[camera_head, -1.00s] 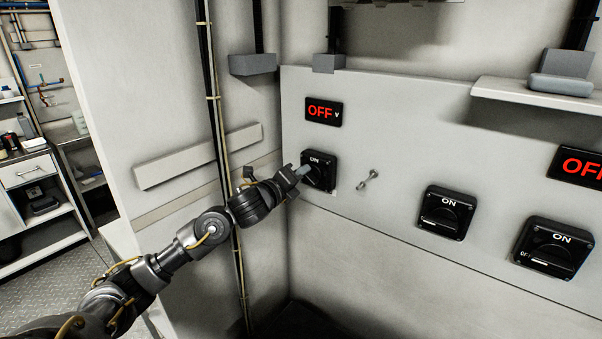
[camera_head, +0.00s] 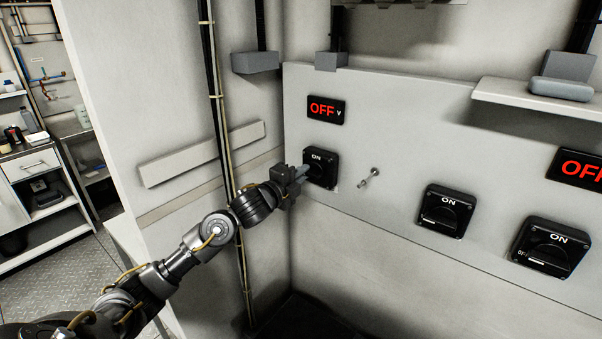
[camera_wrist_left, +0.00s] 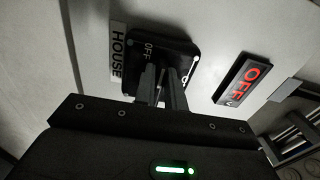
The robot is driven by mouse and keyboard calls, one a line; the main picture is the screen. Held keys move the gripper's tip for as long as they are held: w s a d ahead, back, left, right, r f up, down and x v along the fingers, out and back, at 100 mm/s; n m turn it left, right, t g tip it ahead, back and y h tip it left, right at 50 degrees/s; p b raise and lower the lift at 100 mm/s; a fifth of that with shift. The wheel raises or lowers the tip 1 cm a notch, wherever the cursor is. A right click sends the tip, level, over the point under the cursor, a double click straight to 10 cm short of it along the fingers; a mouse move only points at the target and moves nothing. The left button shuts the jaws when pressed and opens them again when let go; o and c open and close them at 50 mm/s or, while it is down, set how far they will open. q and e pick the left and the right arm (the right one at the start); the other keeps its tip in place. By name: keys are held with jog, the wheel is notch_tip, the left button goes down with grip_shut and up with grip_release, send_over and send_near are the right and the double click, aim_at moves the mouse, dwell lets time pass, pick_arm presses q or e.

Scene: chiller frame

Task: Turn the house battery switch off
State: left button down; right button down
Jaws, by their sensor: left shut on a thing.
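The house battery switch (camera_head: 323,158) is a black square rotary switch with an ON mark, at the left end of the panel. In the left wrist view the switch (camera_wrist_left: 174,45) shows an OFF mark beside the "HOUSE" label (camera_wrist_left: 117,52). My left gripper (camera_head: 303,172) reaches it from the left. In the wrist view my left gripper's fingers (camera_wrist_left: 161,82) are close together over the switch's face, shut on its knob. The fingers mostly hide the knob, so its exact angle is unclear. The display (camera_head: 325,110) above reads OFF in red. My right gripper is not in view.
A small metal toggle (camera_head: 369,177) sticks out just right of the switch. Two more black rotary switches (camera_head: 446,211) (camera_head: 551,247) are farther right, below another red display (camera_head: 581,167). A shelf (camera_head: 520,97) juts out at upper right. A side wall with cables stands left.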

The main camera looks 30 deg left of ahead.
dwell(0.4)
pick_arm(q)
jog(key=c, duration=1.5)
grip_release()
jog(key=shift+o, duration=0.2)
jog(key=shift+s, duration=0.1)
jog(key=s+a+b, duration=0.1)
jog(key=s+b, duration=0.2)
jog(key=s, duration=0.7)
jog(key=shift+s+a, duration=0.3)
